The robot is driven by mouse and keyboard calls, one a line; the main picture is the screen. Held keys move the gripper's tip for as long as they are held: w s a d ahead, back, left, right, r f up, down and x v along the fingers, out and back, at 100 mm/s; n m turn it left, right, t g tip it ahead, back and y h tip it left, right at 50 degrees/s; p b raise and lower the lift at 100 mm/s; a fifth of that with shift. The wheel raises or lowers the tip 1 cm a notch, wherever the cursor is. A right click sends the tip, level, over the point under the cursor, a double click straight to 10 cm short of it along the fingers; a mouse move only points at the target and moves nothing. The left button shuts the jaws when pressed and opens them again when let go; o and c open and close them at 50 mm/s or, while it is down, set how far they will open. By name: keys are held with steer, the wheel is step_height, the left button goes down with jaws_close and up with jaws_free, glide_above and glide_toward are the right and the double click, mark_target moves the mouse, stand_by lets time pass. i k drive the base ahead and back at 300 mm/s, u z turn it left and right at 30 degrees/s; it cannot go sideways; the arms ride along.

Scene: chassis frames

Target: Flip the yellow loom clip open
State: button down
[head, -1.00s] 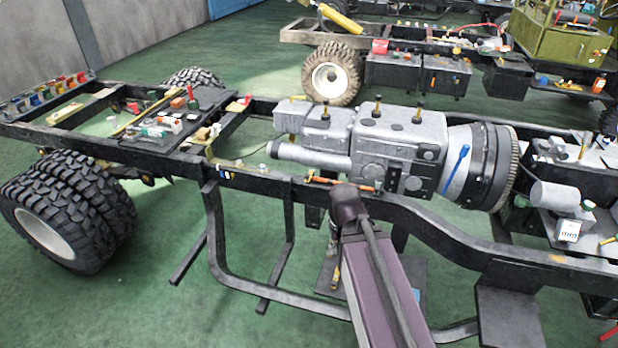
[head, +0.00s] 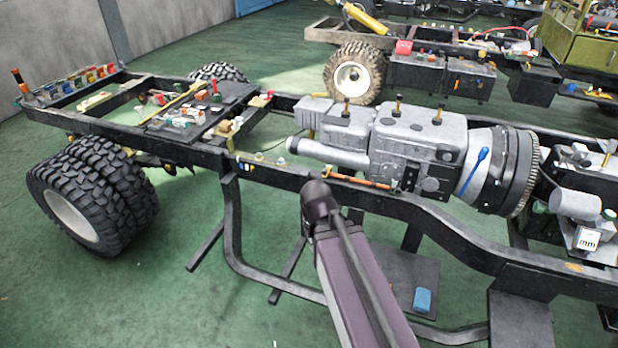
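I cannot single out the yellow loom clip with certainty. My gripper is not in view. Only my purple arm link and its dark joint show, in front of the near rail below the engine, and they hide part of the frame.
A grey engine and gearbox (head: 385,150) fills the middle of the frame, with a blue tool (head: 472,172) on it. An orange-handled tool (head: 362,182) lies along the near rail. A double wheel (head: 90,195) stands at left. Green floor (head: 150,300) is open at front left.

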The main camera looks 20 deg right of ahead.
mark_target(326, 172)
steer(key=u, duration=0.4)
steer(key=k, duration=1)
steer(key=z, duration=0.85)
steer(key=i, duration=1.65)
steer(key=z, duration=0.05)
